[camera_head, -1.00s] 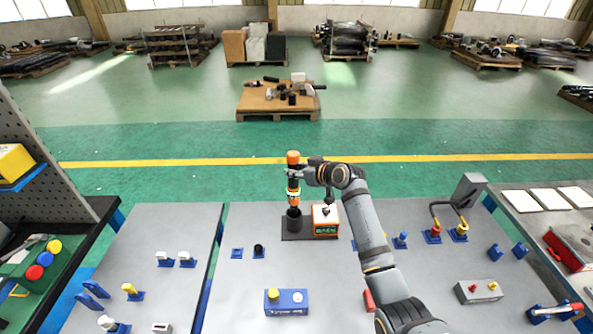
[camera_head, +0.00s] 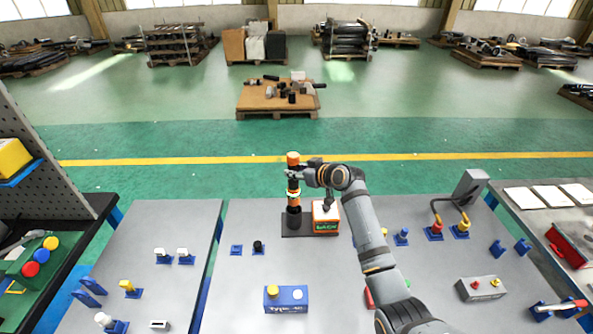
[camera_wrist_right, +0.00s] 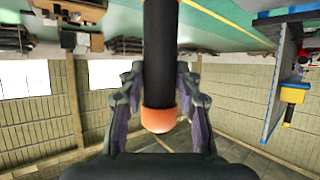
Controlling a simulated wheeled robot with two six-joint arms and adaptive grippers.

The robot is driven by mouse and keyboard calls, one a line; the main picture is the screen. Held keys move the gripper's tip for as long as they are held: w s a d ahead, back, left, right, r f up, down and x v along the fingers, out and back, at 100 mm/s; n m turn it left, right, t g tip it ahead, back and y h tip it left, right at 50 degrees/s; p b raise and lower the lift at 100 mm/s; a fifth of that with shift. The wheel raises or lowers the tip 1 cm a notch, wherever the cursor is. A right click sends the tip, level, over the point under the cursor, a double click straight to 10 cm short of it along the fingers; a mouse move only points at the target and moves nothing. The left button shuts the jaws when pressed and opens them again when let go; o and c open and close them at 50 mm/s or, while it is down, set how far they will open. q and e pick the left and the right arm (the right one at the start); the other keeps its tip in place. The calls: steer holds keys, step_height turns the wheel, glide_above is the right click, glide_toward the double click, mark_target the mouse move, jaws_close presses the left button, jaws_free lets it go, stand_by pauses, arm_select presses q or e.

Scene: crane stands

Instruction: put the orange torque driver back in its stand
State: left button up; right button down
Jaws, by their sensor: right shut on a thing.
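The orange torque driver (camera_head: 293,183), orange and black with a pale ring, stands upright above the dark stand (camera_head: 294,222) in the head view. My right gripper (camera_head: 296,174) is shut around its upper part, below the orange top. The driver's lower end meets the black cup of the stand; I cannot tell how deep it sits. In the right wrist view the driver's black body and orange end (camera_wrist_right: 159,119) lie between the fingers of my right gripper (camera_wrist_right: 160,78). My left gripper is not in view.
An orange-and-white box (camera_head: 325,218) stands right beside the cup. A blue box with buttons (camera_head: 286,298) sits nearer on the grey table (camera_head: 230,270). Blue holders and a grey button box (camera_head: 481,290) are to the right. A dark shelf rack (camera_head: 50,165) borders the left.

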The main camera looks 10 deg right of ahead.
mark_target(297, 186)
steer(key=shift+f+b, duration=2.45)
steer(key=shift+f, duration=0.8)
steer(key=c, duration=0.8)
jaws_free()
steer(key=shift+c, duration=0.2)
steer(key=shift+s+f, duration=0.1)
steer(key=shift+f, duration=0.15)
steer(key=shift+s+d+r+p, duration=0.1)
steer(key=shift+s+r+p, duration=0.05)
steer(key=shift+r+p, duration=0.2)
steer(key=p+v, duration=0.3)
steer(key=v, duration=0.1)
steer(key=shift+s+d+r, duration=0.1)
steer(key=shift+s, duration=0.15)
